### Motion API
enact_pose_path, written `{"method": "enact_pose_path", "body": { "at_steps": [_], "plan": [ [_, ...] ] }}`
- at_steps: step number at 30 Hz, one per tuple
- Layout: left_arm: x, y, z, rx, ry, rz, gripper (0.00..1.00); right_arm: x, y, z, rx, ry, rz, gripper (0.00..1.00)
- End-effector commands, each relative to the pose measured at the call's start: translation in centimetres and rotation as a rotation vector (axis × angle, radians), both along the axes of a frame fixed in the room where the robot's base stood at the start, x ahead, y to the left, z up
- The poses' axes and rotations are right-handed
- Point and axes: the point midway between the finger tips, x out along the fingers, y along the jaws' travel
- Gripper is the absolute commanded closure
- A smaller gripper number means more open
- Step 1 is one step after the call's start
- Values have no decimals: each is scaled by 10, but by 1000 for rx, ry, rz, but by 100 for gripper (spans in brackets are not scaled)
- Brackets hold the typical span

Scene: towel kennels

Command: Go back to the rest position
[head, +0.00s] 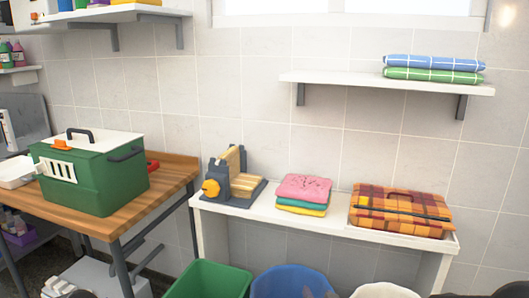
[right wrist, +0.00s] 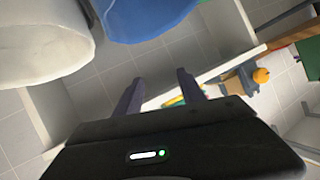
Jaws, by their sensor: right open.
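My right gripper (right wrist: 158,80) shows in the right wrist view with its two dark fingers spread apart and nothing between them. It is near the white bench (head: 330,228) and the bins. In the head view only a dark bit at the bottom right corner may be part of my right arm. My left gripper is not clearly seen in either view.
A green bin (head: 208,281), blue bin (head: 290,283) and white bin (head: 385,291) stand before the bench. The bench carries folded towels (head: 303,193), a plaid bundle (head: 400,208) and a grey-yellow device (head: 232,178). A green carrier (head: 95,175) sits on a wooden table (head: 150,203).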

Motion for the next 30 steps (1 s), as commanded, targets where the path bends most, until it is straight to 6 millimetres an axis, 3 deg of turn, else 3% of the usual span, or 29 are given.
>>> {"method": "enact_pose_path", "body": {
  "at_steps": [5,9,12,15,18,21,30],
  "plan": [
    [0,0,24,0,0,1,64,-67,33,-88,77,307,115,53],
    [0,0,46,-1,0,1,64,-160,54,-156,141,616,193,53],
    [0,0,62,-1,1,2,64,-229,63,-185,172,811,236,53],
    [0,-1,75,-1,1,2,64,-286,68,-199,192,953,270,53],
    [0,-1,87,-1,0,1,64,-323,70,-204,211,1037,277,53],
    [0,-1,94,-1,0,1,64,-339,69,-206,227,1077,265,53],
    [0,-1,91,-1,1,1,64,-336,68,-209,229,1073,259,53]
  ]
}}
